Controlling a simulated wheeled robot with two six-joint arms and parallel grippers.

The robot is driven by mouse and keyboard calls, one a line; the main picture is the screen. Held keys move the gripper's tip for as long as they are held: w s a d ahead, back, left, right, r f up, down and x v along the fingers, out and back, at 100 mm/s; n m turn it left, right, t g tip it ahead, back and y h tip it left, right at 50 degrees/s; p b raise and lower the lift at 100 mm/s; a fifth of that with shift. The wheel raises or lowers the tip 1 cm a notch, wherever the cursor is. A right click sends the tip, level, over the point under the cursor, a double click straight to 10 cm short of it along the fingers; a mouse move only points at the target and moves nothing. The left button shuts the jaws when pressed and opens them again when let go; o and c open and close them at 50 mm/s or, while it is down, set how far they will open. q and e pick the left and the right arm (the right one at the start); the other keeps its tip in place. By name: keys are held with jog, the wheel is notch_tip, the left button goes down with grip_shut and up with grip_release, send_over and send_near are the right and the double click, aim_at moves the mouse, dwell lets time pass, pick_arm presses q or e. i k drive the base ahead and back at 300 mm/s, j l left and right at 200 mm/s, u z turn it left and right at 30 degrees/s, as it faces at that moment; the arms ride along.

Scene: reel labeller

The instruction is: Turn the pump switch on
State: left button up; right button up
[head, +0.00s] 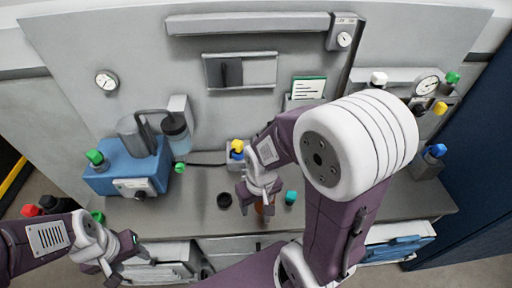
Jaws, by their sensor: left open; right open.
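The pump appears to be the blue unit (112,178) at the left of the bench, with a grey motor body and a jar (176,133) beside it. A pale panel (128,186) is on its front, with a small dark knob (140,195) at the panel's right; I cannot tell its setting. My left gripper (122,262) is open and empty, low at the front left, below and apart from the pump. My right gripper (257,196) is open over the middle of the bench, beside a small orange-brown item (265,208); I cannot tell if they touch.
A black ring (224,200) and a teal cap (291,197) lie on the bench. Gauges and coloured caps are at the right. The bench between pump and black ring is mostly clear.

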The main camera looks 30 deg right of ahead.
aim_at(140, 196)
jog(key=z, duration=0.75)
jog(key=u, duration=1.25)
